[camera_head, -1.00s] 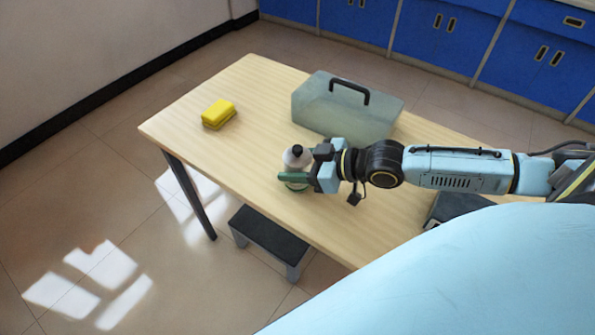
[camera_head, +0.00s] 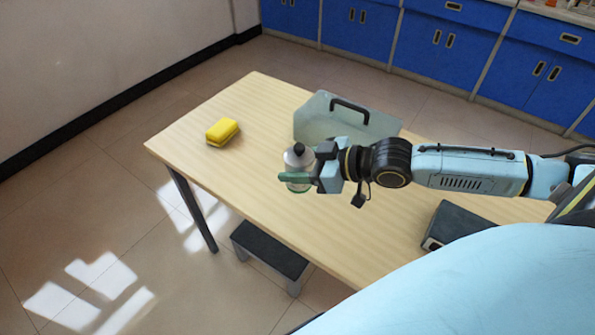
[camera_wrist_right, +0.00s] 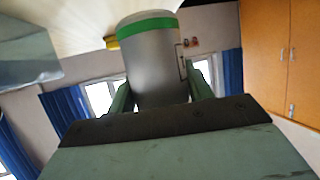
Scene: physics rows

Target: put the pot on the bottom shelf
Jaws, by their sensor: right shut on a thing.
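The pot (camera_head: 299,157) is a small grey-white round vessel with a black knob on top and a green band low down. My right gripper (camera_head: 306,177) is shut around its side, with a green finger across its front. The pot looks upright and appears to be held above the wooden table (camera_head: 220,185). In the right wrist view the pot (camera_wrist_right: 155,65) fills the space between the fingers of my right gripper (camera_wrist_right: 160,92), its green-banded end towards the tabletop. My left gripper is not in view. No bottom shelf can be made out.
A yellow sponge (camera_head: 222,131) lies at the table's far left. A dark device (camera_head: 465,226) sits at the right. A dark-topped stool (camera_head: 268,250) stands by the table. Blue cabinets (camera_head: 365,25) line the back.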

